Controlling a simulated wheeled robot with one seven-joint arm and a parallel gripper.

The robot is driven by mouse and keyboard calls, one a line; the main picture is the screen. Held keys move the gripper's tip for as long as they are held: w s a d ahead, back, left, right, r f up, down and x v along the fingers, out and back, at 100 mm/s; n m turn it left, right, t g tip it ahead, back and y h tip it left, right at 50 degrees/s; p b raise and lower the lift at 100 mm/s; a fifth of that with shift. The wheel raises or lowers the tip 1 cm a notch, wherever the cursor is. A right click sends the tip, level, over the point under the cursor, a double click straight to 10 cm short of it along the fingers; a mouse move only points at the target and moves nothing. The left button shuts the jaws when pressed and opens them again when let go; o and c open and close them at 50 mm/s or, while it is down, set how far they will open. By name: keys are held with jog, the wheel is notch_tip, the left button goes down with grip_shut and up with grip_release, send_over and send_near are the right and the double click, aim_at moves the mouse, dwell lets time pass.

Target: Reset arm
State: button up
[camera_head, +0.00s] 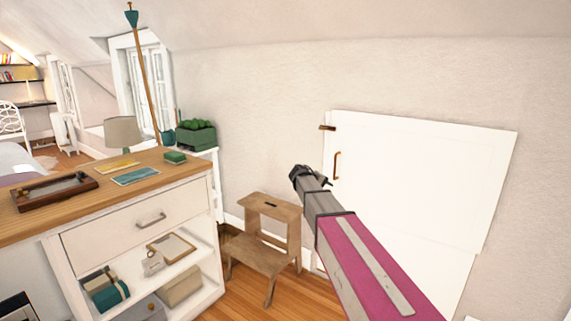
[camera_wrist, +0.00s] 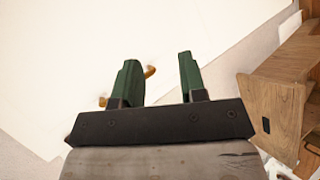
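My arm, grey and magenta, reaches up from the lower right in the head view. My gripper (camera_head: 304,176) is at its far end, in front of the wall just left of the white door panel's handle. In the wrist view, my gripper (camera_wrist: 160,80) shows two green fingers standing apart with nothing between them. A copper handle (camera_head: 337,165) on the white panel (camera_head: 425,180) is close to the gripper in the head view. In the wrist view the handle (camera_wrist: 150,71) is partly hidden behind the left finger. I cannot tell whether the gripper touches it.
A wooden step stool (camera_head: 268,216) stands on the floor below the gripper; it also shows at the right in the wrist view (camera_wrist: 285,90). A white dresser with a wooden top (camera_head: 120,172) fills the left side. A green planter (camera_head: 196,138) is behind it.

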jog(key=s+f+m+g+y, duration=0.1)
jog(key=s+f+y, duration=0.2)
jog(key=s, duration=0.9)
jog(key=s+f+m+g+y, duration=0.2)
jog(key=s+f+y, duration=0.1)
jog(key=s+f, duration=0.7)
jog(key=s+f+m+g+y, duration=0.1)
jog(key=s+f+y, duration=0.3)
jog(key=s, duration=1)
notch_tip(320, 180, down, 3)
jog(key=shift+d+f+m+g, duration=0.1)
jog(key=shift+d+m+g, duration=0.15)
jog(key=shift+g, duration=0.45)
